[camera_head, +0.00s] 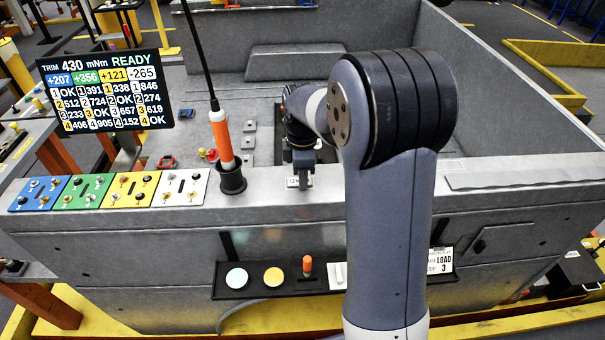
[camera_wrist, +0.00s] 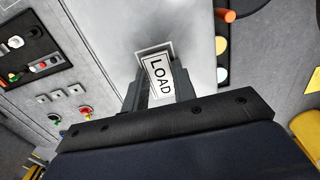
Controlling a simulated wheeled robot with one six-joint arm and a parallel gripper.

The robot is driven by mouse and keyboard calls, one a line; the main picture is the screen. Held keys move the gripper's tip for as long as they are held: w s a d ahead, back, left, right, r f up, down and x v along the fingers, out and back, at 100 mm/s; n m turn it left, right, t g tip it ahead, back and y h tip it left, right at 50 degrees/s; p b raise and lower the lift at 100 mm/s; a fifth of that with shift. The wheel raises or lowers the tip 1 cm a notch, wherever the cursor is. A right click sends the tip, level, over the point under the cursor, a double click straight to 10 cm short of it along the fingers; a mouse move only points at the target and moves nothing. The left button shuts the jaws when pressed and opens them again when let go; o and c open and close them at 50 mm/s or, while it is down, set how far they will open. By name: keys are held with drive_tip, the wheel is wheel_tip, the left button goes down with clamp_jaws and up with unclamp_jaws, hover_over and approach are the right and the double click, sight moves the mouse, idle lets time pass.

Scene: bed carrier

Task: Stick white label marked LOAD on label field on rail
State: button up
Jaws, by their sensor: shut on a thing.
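The white label marked LOAD (camera_wrist: 160,78) is between the fingers of my gripper (camera_wrist: 162,90) in the wrist view, with its black print facing the camera. My gripper is shut on it. Just beyond the label, the pale outlined label field (camera_wrist: 143,52) shows on the grey rail (camera_wrist: 198,45), partly covered by the label. The label looks slightly turned against the field. Whether the label touches the rail cannot be told. In the head view my gripper (camera_head: 302,166) points down at the rail (camera_head: 265,205), above a small white patch (camera_head: 292,183) there.
An orange-handled tool (camera_head: 221,140) stands in a black holder left of my gripper. Blue, green, yellow and white switch panels (camera_head: 172,188) sit farther left on the rail. A black tray (camera_head: 232,293) with discs hangs on the front. A screen (camera_head: 105,92) stands at left.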

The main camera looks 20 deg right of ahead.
drive_tip(key=o, duration=0.9)
wheel_tip(320, 180, up, 11)
drive_tip(key=shift+f+b, duration=0.1)
drive_tip(key=shift+b, duration=0.45)
